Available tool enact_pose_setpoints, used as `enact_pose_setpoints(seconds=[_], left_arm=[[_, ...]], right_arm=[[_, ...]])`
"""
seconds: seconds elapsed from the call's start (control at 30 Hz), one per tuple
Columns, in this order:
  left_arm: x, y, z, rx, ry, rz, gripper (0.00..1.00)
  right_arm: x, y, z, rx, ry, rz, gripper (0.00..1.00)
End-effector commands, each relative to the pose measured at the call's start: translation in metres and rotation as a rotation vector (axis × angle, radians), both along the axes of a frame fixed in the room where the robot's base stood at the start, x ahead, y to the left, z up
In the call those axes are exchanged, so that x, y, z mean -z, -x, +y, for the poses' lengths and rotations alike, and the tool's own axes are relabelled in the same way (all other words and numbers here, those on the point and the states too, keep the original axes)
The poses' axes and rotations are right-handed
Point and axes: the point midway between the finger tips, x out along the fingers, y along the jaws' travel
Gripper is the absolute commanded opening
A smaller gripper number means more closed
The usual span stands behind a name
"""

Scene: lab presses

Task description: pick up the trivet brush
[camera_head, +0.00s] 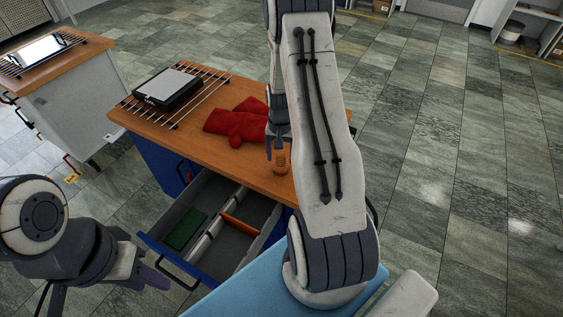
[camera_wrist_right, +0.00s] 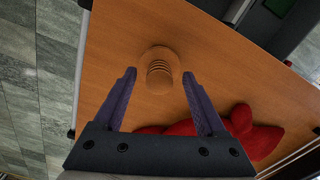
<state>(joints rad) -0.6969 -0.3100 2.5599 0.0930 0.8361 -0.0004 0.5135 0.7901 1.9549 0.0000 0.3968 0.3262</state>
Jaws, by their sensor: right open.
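A small round wooden-brown thing with dark ridges, which I take to be the trivet brush (camera_head: 281,160), stands on the wooden worktop near its edge. In the right wrist view it (camera_wrist_right: 160,68) lies just beyond and between the fingertips. My right gripper (camera_head: 276,147) is over it, open and empty; its two purple fingers (camera_wrist_right: 160,80) are spread wide in the wrist view. My left gripper (camera_head: 148,276) is low at the left, beside the open drawer; a purple finger shows, but its opening is unclear.
Red mitts (camera_head: 236,123) lie beside the right gripper. A black press-like device (camera_head: 168,89) sits on a metal rack at the back left. The open drawer (camera_head: 250,247) holds a green block (camera_head: 187,230) and an orange bar (camera_head: 239,224).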

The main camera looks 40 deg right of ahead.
Motion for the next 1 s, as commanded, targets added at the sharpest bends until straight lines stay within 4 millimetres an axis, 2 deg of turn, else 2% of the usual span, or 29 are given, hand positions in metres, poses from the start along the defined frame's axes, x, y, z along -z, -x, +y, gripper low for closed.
enact_pose_setpoints(seconds=[0.2, 0.23, 0.37, 0.4, 0.43, 0.77, 1.0], left_arm=[[0.000, 0.000, 0.000, 0.000, 0.000, 0.000, 0.39], [0.000, 0.000, 0.000, 0.000, 0.000, 0.000, 0.39], [0.000, 0.000, 0.000, 0.000, 0.000, 0.000, 0.39], [0.000, 0.000, 0.000, 0.000, 0.000, 0.000, 0.39], [0.000, 0.000, 0.000, 0.000, 0.000, 0.000, 0.39], [0.001, 0.000, 0.000, 0.000, 0.000, 0.000, 0.39], [0.007, 0.000, 0.000, 0.000, 0.000, 0.000, 0.39]], right_arm=[[0.002, 0.000, 0.000, 0.000, 0.001, -0.001, 0.74], [0.002, 0.000, 0.000, 0.000, 0.001, -0.001, 0.70], [0.001, 0.000, 0.000, 0.000, 0.001, -0.001, 0.20], [0.001, 0.000, 0.000, 0.000, 0.001, -0.001, 0.05], [0.001, 0.000, 0.000, 0.000, 0.001, -0.001, 0.00], [0.000, 0.000, 0.000, 0.000, 0.000, -0.001, 0.00], [-0.020, -0.001, 0.000, 0.000, 0.002, -0.005, 0.00]])
